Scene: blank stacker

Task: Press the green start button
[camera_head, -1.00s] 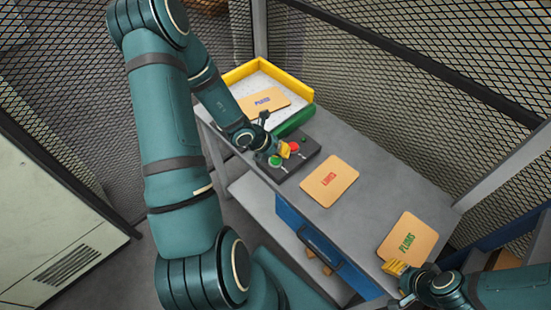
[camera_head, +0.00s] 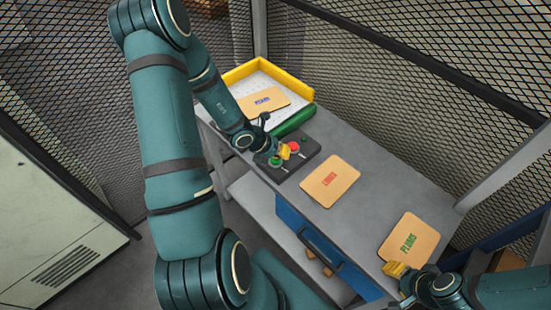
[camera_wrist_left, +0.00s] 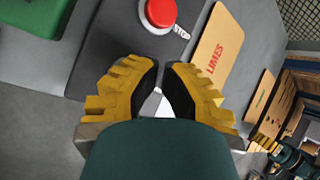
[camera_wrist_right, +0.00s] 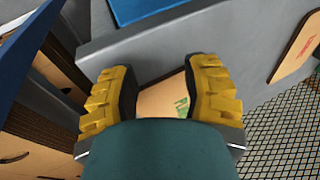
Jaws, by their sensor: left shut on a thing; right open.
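The dark control box (camera_head: 307,163) on the bench carries a green start button (camera_head: 275,161) and a red button (camera_head: 294,147). The red button also shows in the left wrist view (camera_wrist_left: 161,13). My left gripper (camera_head: 282,155) is low over the box at the green button, its yellow fingers close together. The green button is hidden in the left wrist view (camera_wrist_left: 160,72), so the exact contact cannot be seen. My right gripper (camera_head: 396,269) is open and empty by the bench's front right corner; its spread fingers show in the right wrist view (camera_wrist_right: 160,85).
A yellow-walled tray (camera_head: 243,71) with a green front wall holds a board with blue lettering (camera_head: 263,102). A board with red lettering (camera_head: 330,183) and a PLUMS board (camera_head: 408,239) lie on the grey bench (camera_head: 375,190). Mesh walls (camera_head: 440,100) stand behind.

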